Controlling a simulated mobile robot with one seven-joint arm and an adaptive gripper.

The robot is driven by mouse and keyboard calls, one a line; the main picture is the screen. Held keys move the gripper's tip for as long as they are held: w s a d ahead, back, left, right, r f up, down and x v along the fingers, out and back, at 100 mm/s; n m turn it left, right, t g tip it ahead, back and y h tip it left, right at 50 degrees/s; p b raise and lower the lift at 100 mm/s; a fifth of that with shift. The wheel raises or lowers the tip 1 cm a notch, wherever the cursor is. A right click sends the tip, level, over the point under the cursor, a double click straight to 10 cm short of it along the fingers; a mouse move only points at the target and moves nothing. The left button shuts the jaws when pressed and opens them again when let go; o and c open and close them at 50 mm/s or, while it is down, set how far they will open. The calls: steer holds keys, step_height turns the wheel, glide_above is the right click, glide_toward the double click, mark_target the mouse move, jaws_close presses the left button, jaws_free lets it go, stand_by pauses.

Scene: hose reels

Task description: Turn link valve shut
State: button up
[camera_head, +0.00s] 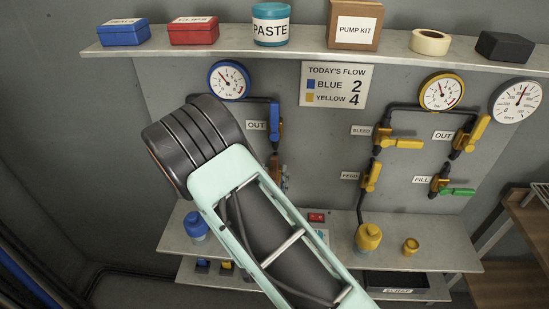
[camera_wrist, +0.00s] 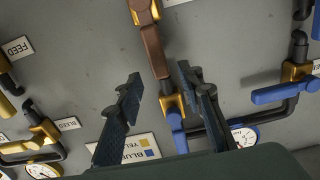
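A brown lever (camera_wrist: 153,50), which I take for the link valve's handle, runs steeply in the wrist view from a brass fitting (camera_wrist: 143,12) at the top edge towards a second brass fitting (camera_wrist: 172,103). My gripper (camera_wrist: 159,76) is open, one dark finger on each side of the lever's lower end in the picture. I see a gap on both sides and no contact; the depth is unclear. In the head view only a small brown part (camera_head: 275,164) shows beside my arm, which hides the rest and my gripper.
A blue handle (camera_wrist: 178,132) sits just below the lever, close to my right-hand finger. Another blue handle (camera_wrist: 275,93) is to the right. Yellow valves (camera_head: 398,143) stand to the right in the head view. A shelf (camera_head: 210,45) is above; a lower shelf (camera_head: 290,250) holds blue and yellow parts.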

mark_target(274, 163)
steer(key=shift+w+d+p, duration=0.1)
steer(key=shift+w+p, duration=0.4)
steer(key=shift+w, duration=2.3)
jaws_close()
